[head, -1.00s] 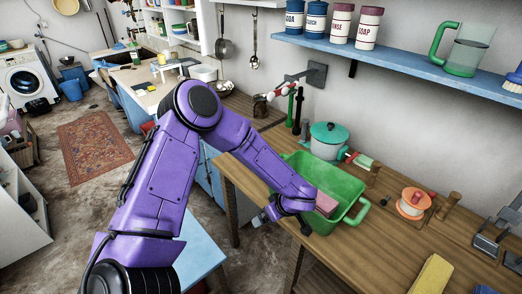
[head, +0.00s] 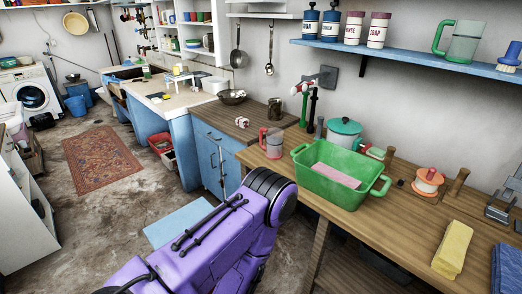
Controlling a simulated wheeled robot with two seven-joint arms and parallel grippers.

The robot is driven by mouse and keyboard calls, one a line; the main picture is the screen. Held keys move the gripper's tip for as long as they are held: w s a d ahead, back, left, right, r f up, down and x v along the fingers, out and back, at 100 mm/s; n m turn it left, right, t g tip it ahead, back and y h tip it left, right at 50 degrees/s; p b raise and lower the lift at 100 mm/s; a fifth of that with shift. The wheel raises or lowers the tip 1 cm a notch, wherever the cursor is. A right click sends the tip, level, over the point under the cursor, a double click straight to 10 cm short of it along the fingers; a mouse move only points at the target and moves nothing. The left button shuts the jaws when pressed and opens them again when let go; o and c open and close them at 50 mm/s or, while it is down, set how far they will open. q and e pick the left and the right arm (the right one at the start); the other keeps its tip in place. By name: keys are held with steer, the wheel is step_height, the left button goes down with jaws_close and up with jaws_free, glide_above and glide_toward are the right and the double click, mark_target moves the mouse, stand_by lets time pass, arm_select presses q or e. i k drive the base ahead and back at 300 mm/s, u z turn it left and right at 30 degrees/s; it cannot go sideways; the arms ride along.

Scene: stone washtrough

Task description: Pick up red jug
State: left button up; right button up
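The red jug (head: 271,143) has a red handle at its left and a clear, see-through body. It stands upright on the wooden worktop, just left of the green basin (head: 318,190). My purple arm comes in from the bottom left and its bulky joint sits in front of the worktop, below the jug. The gripper of this arm is hidden or out of the picture. My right gripper does not show.
A pink block (head: 335,176) lies in the green basin. A teal pot (head: 343,132) stands behind it, with a thread spool (head: 428,181) and yellow cloth (head: 453,249) to the right. A green-handled jug (head: 460,42) is on the blue shelf (head: 400,56).

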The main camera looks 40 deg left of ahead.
mark_target(270, 142)
steer(key=u, duration=0.65)
steer(key=i, duration=0.55)
steer(key=u, duration=0.65)
steer(key=i, duration=0.45)
steer(key=u, duration=0.05)
